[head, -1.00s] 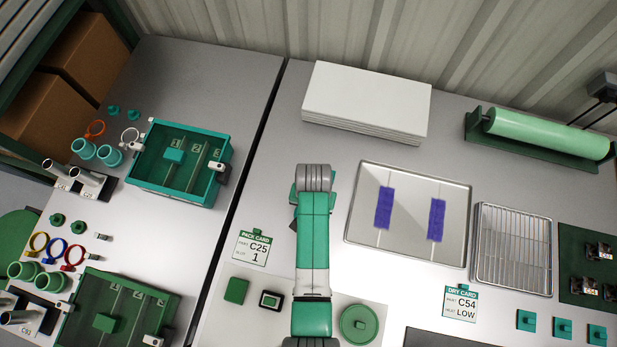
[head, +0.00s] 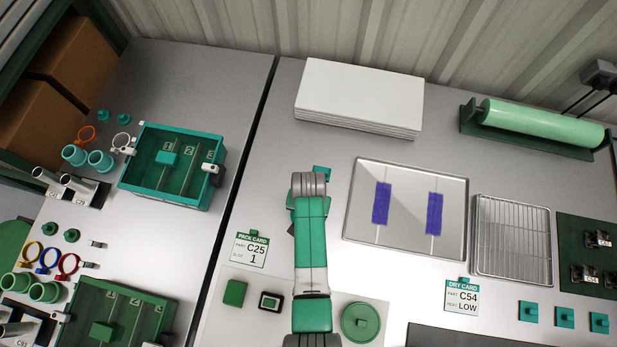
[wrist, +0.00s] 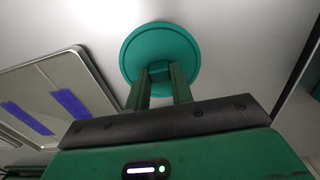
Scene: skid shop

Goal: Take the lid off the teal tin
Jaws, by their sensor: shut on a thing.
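The round teal lid (wrist: 160,40) fills the upper middle of the wrist view, with a small knob at its near centre. My gripper (wrist: 161,72) is shut on that knob, with one finger on each side. The tin's body is hidden under the lid in the wrist view, so I cannot tell whether the lid sits on it or is raised. In the head view my arm covers the lid and tin. Only a small teal patch (head: 321,172) shows beyond the arm's end, and I cannot tell what it belongs to.
A metal tray (head: 408,252) with purple strips lies to the right, with a wire rack (head: 512,240) beyond it. A white stack (head: 358,95) stands behind. A teal divided box (head: 140,190) is on the left table. A green round piece (head: 360,322) lies near my arm.

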